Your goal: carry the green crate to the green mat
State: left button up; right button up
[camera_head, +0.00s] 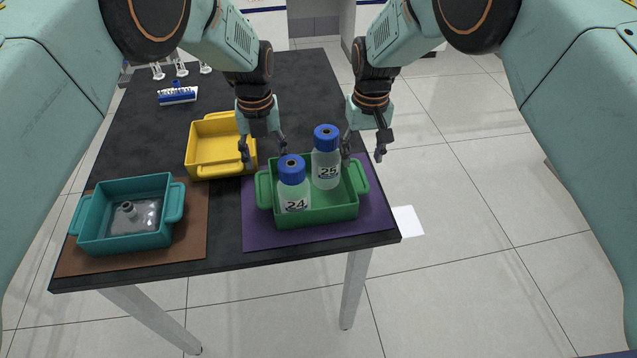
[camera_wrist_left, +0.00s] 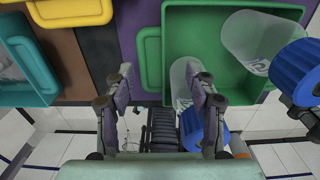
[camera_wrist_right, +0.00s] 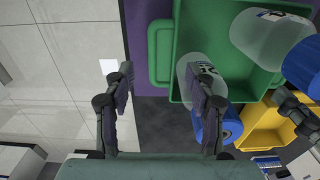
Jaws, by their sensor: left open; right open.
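The green crate (camera_head: 325,216) stands on a purple mat (camera_head: 262,236) at the front right of the black table. It holds two blue-capped bottles, number 24 (camera_head: 293,190) and number 25 (camera_head: 326,165). My left gripper (camera_head: 264,153) is open near the crate's left handle; that handle (camera_wrist_left: 150,58) shows just ahead of its fingers in the left wrist view. My right gripper (camera_head: 362,152) is open near the right handle, which also shows in the right wrist view (camera_wrist_right: 160,53). Neither gripper holds anything. I see no green mat in these views.
A teal crate (camera_head: 125,241) with a grey-capped bottle stands on a brown mat (camera_head: 190,236) at the front left. An empty yellow crate (camera_head: 228,167) stands behind. A blue-and-white item (camera_head: 177,96) lies further back. The table's back right (camera_head: 305,90) is clear.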

aim_at(266, 182)
pick_arm(q)
jog(key=shift+s+a+f, duration=0.1)
jog(key=shift+s+a, duration=0.1)
jog(key=shift+a, duration=0.35)
pick_arm(e)
jog(key=shift+s+a, duration=0.25)
jog(key=shift+a, duration=0.35)
pick_arm(q)
jog(key=shift+s+f, duration=0.1)
jog(key=shift+f, duration=0.15)
pick_arm(e)
jog(key=shift+s+f, duration=0.1)
jog(key=shift+f, duration=0.1)
pick_arm(q)
jog(key=f, duration=0.6)
jog(key=shift+d, duration=0.2)
pick_arm(e)
jog(key=f, duration=0.6)
jog(key=shift+d, duration=0.2)
pick_arm(q)
jog(key=shift+a+f, duration=0.15)
jog(key=shift+f, duration=0.4)
pick_arm(e)
jog(key=shift+a+f, duration=0.1)
jog(key=shift+f, duration=0.5)
pick_arm(q)
jog(key=shift+d, duration=0.2)
pick_arm(e)
jog(key=shift+d, duration=0.2)
